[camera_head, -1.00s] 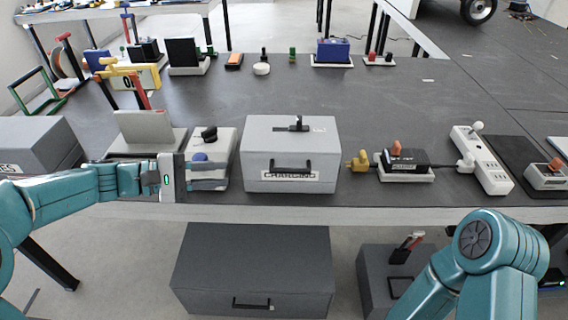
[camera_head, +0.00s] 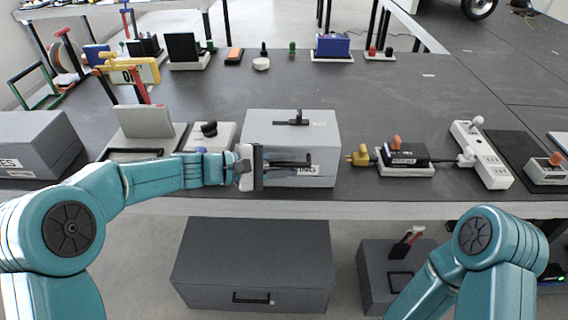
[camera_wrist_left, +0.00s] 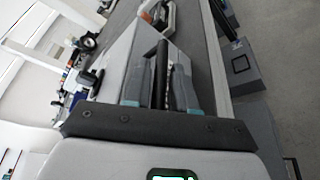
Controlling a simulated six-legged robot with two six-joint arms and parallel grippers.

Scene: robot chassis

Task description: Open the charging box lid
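The charging box (camera_head: 293,125) is a light grey box on the dark table, with its lid down. A black latch (camera_head: 293,120) lies on top, and a label on the front is partly covered by my gripper. My left gripper (camera_head: 290,165) is at the front face, over the black handle. In the left wrist view the handle (camera_wrist_left: 162,70) runs between the two grey fingers (camera_wrist_left: 161,92), which stand apart on either side of it. I cannot tell whether they touch it. My right gripper is out of view; only my right arm shows.
A white unit with a black knob (camera_head: 208,130) stands left of the box, partly behind my left arm. A yellow plug (camera_head: 358,155) and a black charger (camera_head: 405,154) stand to the right. A grey drawer box (camera_head: 250,262) sits below the table.

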